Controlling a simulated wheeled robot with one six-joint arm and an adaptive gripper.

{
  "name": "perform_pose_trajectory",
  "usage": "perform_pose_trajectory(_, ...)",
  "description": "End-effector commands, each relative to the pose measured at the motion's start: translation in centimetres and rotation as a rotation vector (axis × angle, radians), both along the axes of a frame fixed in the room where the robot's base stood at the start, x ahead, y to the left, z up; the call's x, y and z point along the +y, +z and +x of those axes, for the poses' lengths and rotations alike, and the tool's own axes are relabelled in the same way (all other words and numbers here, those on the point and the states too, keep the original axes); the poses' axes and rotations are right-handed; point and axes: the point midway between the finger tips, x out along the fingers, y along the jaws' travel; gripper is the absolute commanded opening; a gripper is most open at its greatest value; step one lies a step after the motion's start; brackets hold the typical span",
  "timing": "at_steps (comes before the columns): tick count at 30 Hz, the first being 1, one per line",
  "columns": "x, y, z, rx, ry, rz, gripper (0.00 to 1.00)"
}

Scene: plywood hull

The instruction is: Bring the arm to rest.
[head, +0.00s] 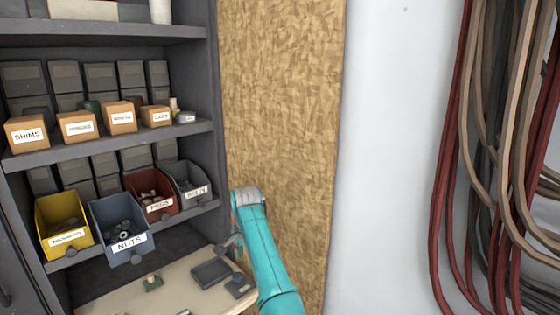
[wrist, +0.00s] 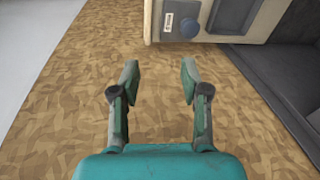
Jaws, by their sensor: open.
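My arm is teal and rises from the bottom of the head view, in front of the plywood panel (head: 285,100). My gripper (wrist: 160,82) shows in the wrist view with its two fingers spread apart and nothing between them. Plywood (wrist: 90,75) lies behind the fingers there. In the head view the gripper end is mostly hidden behind the arm, just right of the worktop (head: 180,290).
A grey shelf unit (head: 110,143) stands at the left, with labelled boxes and a blue nuts bin (head: 121,224). A worktop edge with a round knob (wrist: 190,28) is at the top of the wrist view. Cables (head: 500,140) hang at the right.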

Motion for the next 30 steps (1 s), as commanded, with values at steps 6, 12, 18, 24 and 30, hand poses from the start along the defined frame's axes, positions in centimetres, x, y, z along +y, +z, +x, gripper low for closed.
perform_pose_trajectory(6,-2.9,-10.1,-1.2,-0.083,0.048,0.007,0.46)
perform_pose_trajectory(12,-5.8,-17.9,-3.5,-0.165,0.093,0.008,0.46)
perform_pose_trajectory(18,-8.8,-24.5,-7.1,-0.247,0.136,0.002,0.46)
perform_pose_trajectory(24,-11.9,-29.9,-11.9,-0.329,0.177,-0.012,0.46)
perform_pose_trajectory(30,-14.9,-33.9,-17.4,-0.412,0.218,-0.034,0.46)
